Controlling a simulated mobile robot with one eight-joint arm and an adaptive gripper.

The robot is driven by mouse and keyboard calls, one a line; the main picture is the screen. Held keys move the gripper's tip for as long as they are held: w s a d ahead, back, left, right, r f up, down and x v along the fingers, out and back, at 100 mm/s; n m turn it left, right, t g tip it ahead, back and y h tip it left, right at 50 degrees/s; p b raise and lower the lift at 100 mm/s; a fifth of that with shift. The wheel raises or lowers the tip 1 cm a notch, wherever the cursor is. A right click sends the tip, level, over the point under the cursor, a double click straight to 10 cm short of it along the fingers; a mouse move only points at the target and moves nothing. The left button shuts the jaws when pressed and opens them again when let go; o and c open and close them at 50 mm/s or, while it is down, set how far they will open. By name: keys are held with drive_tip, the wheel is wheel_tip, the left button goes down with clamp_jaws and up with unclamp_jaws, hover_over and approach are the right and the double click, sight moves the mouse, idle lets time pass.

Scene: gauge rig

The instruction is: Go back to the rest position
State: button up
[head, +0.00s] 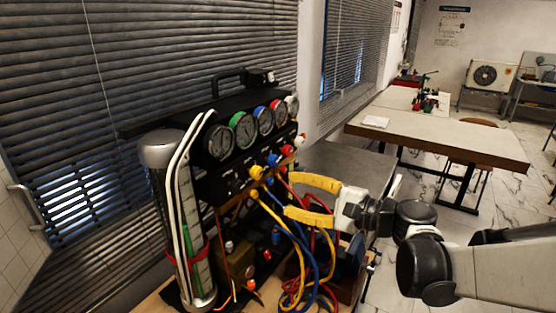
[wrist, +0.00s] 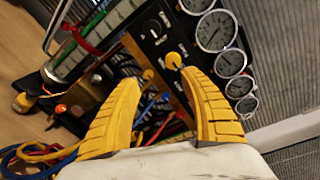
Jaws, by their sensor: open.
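My gripper (head: 290,197) has two yellow fingers, spread apart with nothing between them. In the head view it reaches from the right towards the front panel of the gauge rig (head: 237,187). In the wrist view my gripper (wrist: 160,65) points at the panel, and a yellow knob (wrist: 173,60) shows between and just beyond the fingertips. The same panel carries a yellow knob (head: 256,172) in the head view, close to the fingertips. I cannot tell whether a finger touches it.
Yellow, blue and red hoses (head: 308,270) hang below my gripper. Round gauges (head: 243,129) line the rig's top, and a clear cylinder (head: 180,220) stands at its left. Window blinds (head: 130,60) are behind. A wooden table (head: 450,143) stands farther back right, with open floor around it.

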drive_tip(key=s+a+f+n+g+h+b, duration=0.1)
drive_tip(key=s+a+f+n+g+h, duration=0.15)
drive_tip(key=s+f, duration=0.25)
drive_tip(key=s+d+f+n+h+b, duration=0.2)
drive_tip(key=s+d+f+n+h, duration=0.7)
drive_tip(key=s+d, duration=0.3)
drive_tip(key=shift+s+d+f+n+g+h, duration=0.15)
drive_tip(key=shift+s+d+n+g+h, duration=0.2)
drive_tip(key=shift+s+h, duration=0.65)
drive_tip(key=shift+s+a, duration=0.1)
drive_tip(key=shift+s, duration=0.05)
